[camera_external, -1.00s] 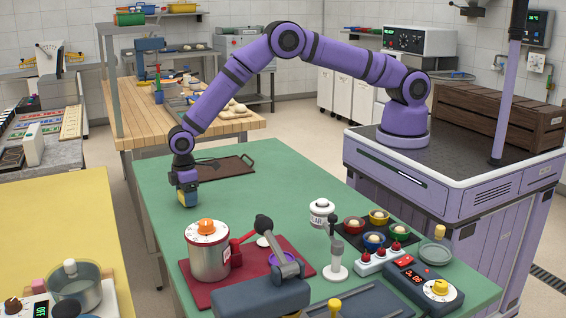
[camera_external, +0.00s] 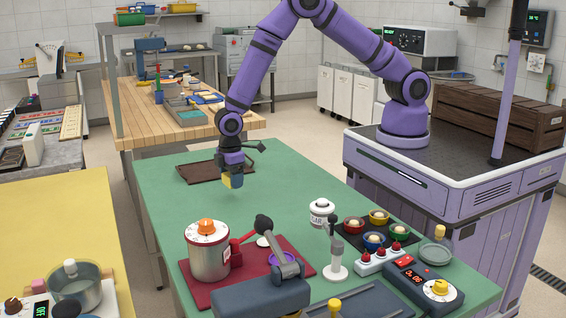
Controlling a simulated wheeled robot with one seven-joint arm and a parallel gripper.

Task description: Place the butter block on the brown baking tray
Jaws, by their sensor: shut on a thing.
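My gripper (camera_external: 231,170) is shut on a small yellow butter block (camera_external: 235,181). It holds the block above the green table, in front of the right part of the brown baking tray (camera_external: 190,175) as seen here. The tray lies flat at the far left of the green table. My gripper and wrist hide its right part. The visible part of the tray looks empty. I cannot tell exactly how high the block is above the table.
The green table (camera_external: 170,205) is clear around the tray.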

